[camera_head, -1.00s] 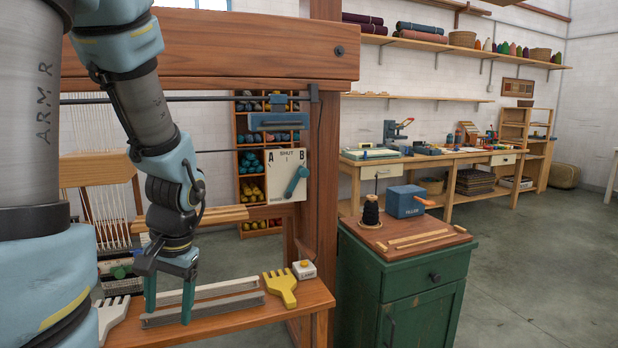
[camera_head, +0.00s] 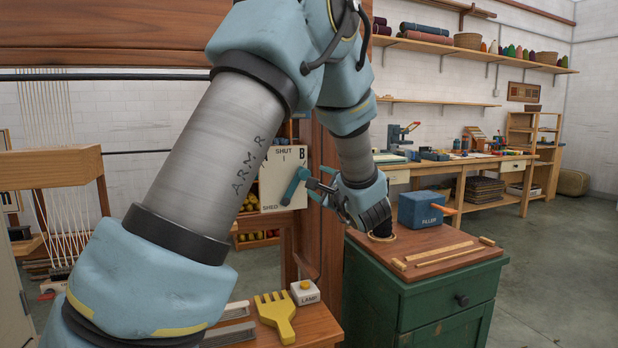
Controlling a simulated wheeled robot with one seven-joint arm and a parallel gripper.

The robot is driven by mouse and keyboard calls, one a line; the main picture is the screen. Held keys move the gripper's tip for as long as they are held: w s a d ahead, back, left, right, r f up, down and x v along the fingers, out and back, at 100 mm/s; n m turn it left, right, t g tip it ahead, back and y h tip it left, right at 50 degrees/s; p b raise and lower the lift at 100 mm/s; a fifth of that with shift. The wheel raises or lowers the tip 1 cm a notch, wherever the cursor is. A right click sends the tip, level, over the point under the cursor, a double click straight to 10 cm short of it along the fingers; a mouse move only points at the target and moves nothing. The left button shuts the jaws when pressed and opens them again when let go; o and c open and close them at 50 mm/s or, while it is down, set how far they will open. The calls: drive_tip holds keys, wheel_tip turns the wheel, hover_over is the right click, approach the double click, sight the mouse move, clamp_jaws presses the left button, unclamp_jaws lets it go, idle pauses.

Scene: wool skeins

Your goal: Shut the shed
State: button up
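The white shed panel (camera_head: 272,196) is fixed to the loom's upright post. It reads SHUT at the top middle, B at the top right and SHED at the lower left; my arm partly covers its left side. Its teal lever (camera_head: 293,188) tilts up to the right, toward B and off the SHUT mark. My gripper (camera_head: 314,184) points left at the lever's upper end from the right side of the panel. Its fingers look spread, one above the other, close to the lever tip. I cannot tell whether they touch it.
A yellow comb (camera_head: 276,316) and a LAMP button (camera_head: 305,292) lie on the loom's front board. The wooden post is close to my gripper.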

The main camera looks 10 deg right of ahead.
sight(306, 175)
drive_tip(key=w+p, duration=0.1)
drive_tip(key=w, duration=0.2)
drive_tip(key=w+a+p, duration=0.1)
drive_tip(key=w, duration=0.3)
drive_tip(key=w+p, duration=0.1)
drive_tip(key=w, duration=0.2)
drive_tip(key=shift+w+a, duration=0.15)
drive_tip(key=shift+a, duration=0.15)
clamp_jaws()
idle(1.0)
